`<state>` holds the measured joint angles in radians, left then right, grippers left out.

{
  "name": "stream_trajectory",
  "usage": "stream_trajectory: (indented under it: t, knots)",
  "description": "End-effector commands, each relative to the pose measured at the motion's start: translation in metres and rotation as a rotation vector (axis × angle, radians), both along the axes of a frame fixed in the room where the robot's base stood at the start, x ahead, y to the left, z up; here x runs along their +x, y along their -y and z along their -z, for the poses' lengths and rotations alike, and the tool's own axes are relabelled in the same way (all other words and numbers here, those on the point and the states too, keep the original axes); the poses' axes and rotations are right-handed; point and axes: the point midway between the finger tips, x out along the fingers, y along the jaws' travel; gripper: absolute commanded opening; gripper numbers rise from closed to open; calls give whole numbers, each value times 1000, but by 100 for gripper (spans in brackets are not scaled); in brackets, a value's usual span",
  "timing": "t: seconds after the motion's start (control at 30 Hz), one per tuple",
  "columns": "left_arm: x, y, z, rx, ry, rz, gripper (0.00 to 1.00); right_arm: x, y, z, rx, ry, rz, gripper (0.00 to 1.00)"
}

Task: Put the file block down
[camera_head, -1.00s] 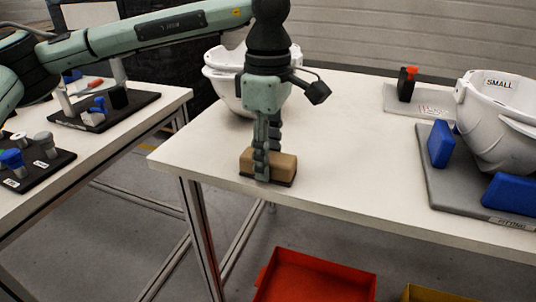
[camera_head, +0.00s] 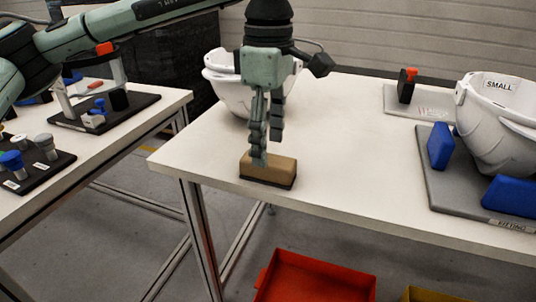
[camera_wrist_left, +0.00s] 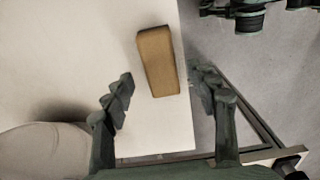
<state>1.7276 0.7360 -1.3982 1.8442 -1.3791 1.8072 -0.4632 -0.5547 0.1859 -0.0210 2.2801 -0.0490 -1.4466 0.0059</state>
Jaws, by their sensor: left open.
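The file block (camera_head: 268,169) is a tan block with a dark underside. It lies flat on the white table (camera_head: 335,150) near its front left edge. My left gripper (camera_head: 264,150) points down just above the block, with its fingers at the block's back side in the head view. In the left wrist view the block (camera_wrist_left: 158,62) lies beyond the open fingertips (camera_wrist_left: 165,82), with a gap to each side. The left gripper is open and holds nothing.
A white helmet shell (camera_head: 228,85) stands behind the gripper. A second shell marked SMALL (camera_head: 490,125) sits on a grey fitting plate (camera_head: 440,200) with blue blocks at right. A red bin (camera_head: 315,280) is below the table. The table's middle is clear.

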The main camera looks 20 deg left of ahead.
Motion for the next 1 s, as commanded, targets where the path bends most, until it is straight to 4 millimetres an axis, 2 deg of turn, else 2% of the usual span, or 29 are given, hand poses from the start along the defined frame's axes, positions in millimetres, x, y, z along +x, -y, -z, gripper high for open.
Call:
stream_trajectory:
  t: [0.03, 0.2, 0.4, 0.57, 1.0]
  knots:
    - [1, 1, -13, -2, 5, -1, 58, 1, 0, -1, 0, 4, -1, 40]
    - [0, 1, -49, -1, 2, 1, 58, 4, -2, -3, 4, 15, -5, 40]
    - [0, 1, -75, -1, 0, 1, 58, 3, -1, 4, 4, 4, -4, 40]
    - [0, 0, -81, 0, -1, 1, 58, 3, -1, 6, 3, 1, -4, 40]
    - [0, 0, -81, 0, -1, 1, 58, 6, -1, 3, 4, 9, -5, 40]
